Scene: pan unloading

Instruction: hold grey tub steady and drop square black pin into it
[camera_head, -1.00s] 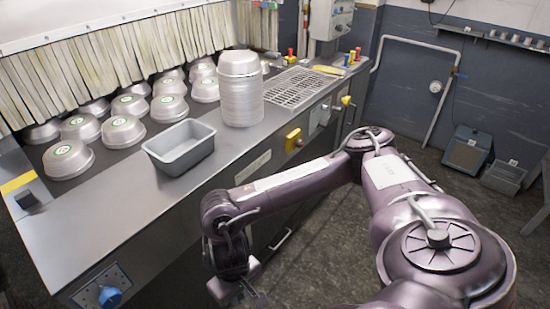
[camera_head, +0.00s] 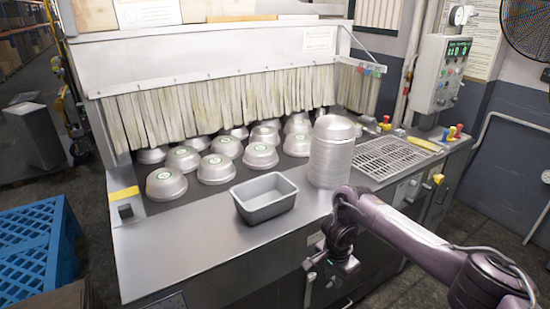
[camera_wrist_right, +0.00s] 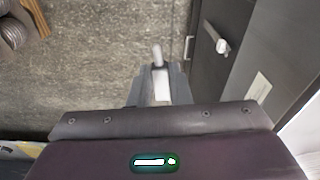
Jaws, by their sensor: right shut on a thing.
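The grey tub (camera_head: 263,211) stands upright and empty on the steel counter, left of a tall stack of metal pans. My right gripper (camera_head: 330,278) hangs low in front of the counter's front face, to the right of the tub and apart from it. In the right wrist view the fingers (camera_wrist_right: 159,84) are shut on a small, narrow thing (camera_wrist_right: 157,56) that looks pale; I cannot tell whether it is the square black pin. A small dark block (camera_head: 125,211) is at the counter's left end by a yellow strip. My left gripper is out of view.
The stack of pans (camera_head: 331,152) stands just right of the tub. Several upturned pans (camera_head: 166,183) lie behind it before a strip curtain (camera_head: 215,104). The counter (camera_head: 185,247) is bare left of the tub.

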